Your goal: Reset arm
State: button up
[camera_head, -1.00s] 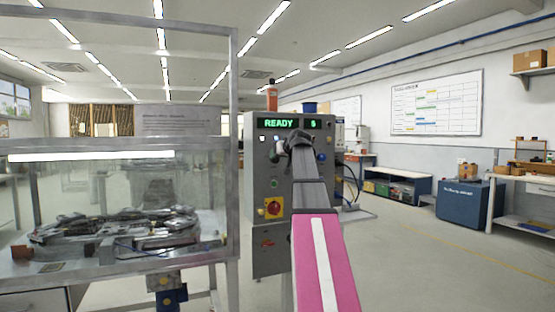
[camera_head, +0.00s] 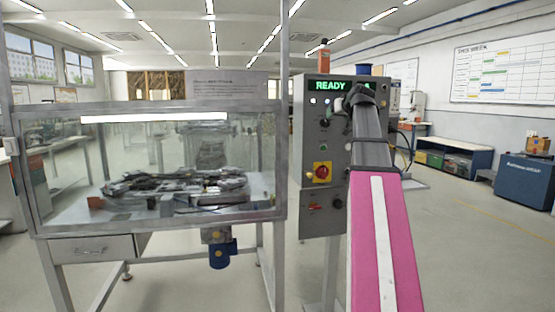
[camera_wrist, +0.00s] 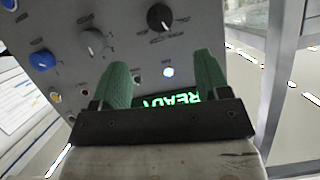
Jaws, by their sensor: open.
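My pink and grey arm (camera_head: 385,235) reaches forward from the lower right of the head view toward a grey control box. My gripper shows in the wrist view (camera_wrist: 165,75) with two green fingers apart and nothing between them. The control box (camera_head: 312,145) has a green "READY" display, partly covered by my arm in the head view. Its panel fills the upper wrist view (camera_wrist: 125,35), with a blue knob (camera_wrist: 42,60), a grey knob (camera_wrist: 92,42), a black knob (camera_wrist: 160,18) and a lit white button. The fingers are in front of the panel; contact cannot be told.
A glass-walled case (camera_head: 62,165) with a metal ring track (camera_head: 175,188) inside stands to the left on a framed table. A red knob on a yellow plate (camera_head: 322,172) is low on the box. A blue cabinet (camera_head: 525,180) stands at the right; open floor lies before it.

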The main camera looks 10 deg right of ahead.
jog(key=s+a+f+g, duration=0.15)
jog(key=a+f, duration=0.25)
jog(key=f, duration=0.9)
jog(key=a+f+g, duration=0.3)
jog(key=a+f, duration=0.2)
jog(key=f, duration=0.8)
jog(key=s+a+f+g, duration=0.15)
jog(key=a+f, duration=0.25)
jog(key=f, duration=0.9)
jog(key=s+a+f+g, duration=0.3)
jog(key=s+a+f, duration=0.2)
jog(key=s+f, duration=0.5)
jog(key=s+a+f+g+h, duration=0.1)
jog(key=s+a+f+g, duration=0.3)
jog(key=s+f, duration=0.7)
notch_tip(320, 180, down, 8)
jog(key=shift+a+r+g, duration=0.1)
jog(key=shift+a+g, duration=0.2)
jog(key=shift+a, duration=0.9)
